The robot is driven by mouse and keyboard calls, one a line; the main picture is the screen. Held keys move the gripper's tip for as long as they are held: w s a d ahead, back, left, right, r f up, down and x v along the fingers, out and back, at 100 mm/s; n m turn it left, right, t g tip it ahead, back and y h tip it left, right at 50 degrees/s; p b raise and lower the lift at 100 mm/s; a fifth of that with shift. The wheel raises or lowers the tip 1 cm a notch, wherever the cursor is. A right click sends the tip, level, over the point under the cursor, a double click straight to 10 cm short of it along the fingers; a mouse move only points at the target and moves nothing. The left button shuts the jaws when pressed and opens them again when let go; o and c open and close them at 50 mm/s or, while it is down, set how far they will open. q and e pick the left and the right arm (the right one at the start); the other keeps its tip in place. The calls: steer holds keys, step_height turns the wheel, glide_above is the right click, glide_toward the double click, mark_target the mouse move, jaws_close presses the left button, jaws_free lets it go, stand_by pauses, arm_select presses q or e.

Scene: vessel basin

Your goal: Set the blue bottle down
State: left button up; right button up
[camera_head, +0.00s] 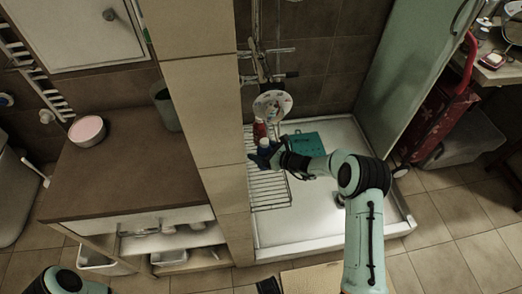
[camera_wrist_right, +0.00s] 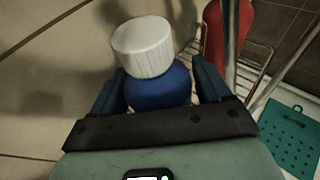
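The blue bottle (camera_wrist_right: 160,88) has a ribbed white cap (camera_wrist_right: 142,46) and sits between the two fingers of my right gripper (camera_wrist_right: 165,95), which is shut on it. In the head view my right gripper (camera_head: 262,158) reaches into the shower over a wire rack (camera_head: 268,192), and the bottle (camera_head: 265,146) shows only as a small bit of blue and white. I cannot tell whether the bottle's base touches the rack.
A red bottle (camera_head: 259,130) stands just behind, also in the right wrist view (camera_wrist_right: 228,35). A teal perforated mat (camera_head: 304,143) lies on the white shower tray (camera_head: 330,215). The tiled wall edge (camera_head: 222,190) is close on the left, a glass panel (camera_head: 410,75) on the right.

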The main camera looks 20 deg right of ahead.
steer(key=shift+o, duration=0.3)
steer(key=shift+r, duration=0.15)
steer(key=shift+r+p, duration=0.2)
steer(key=shift+p, duration=0.1)
steer(key=v, duration=1.2)
steer(key=shift+p, duration=0.35)
steer(key=shift+f, duration=0.15)
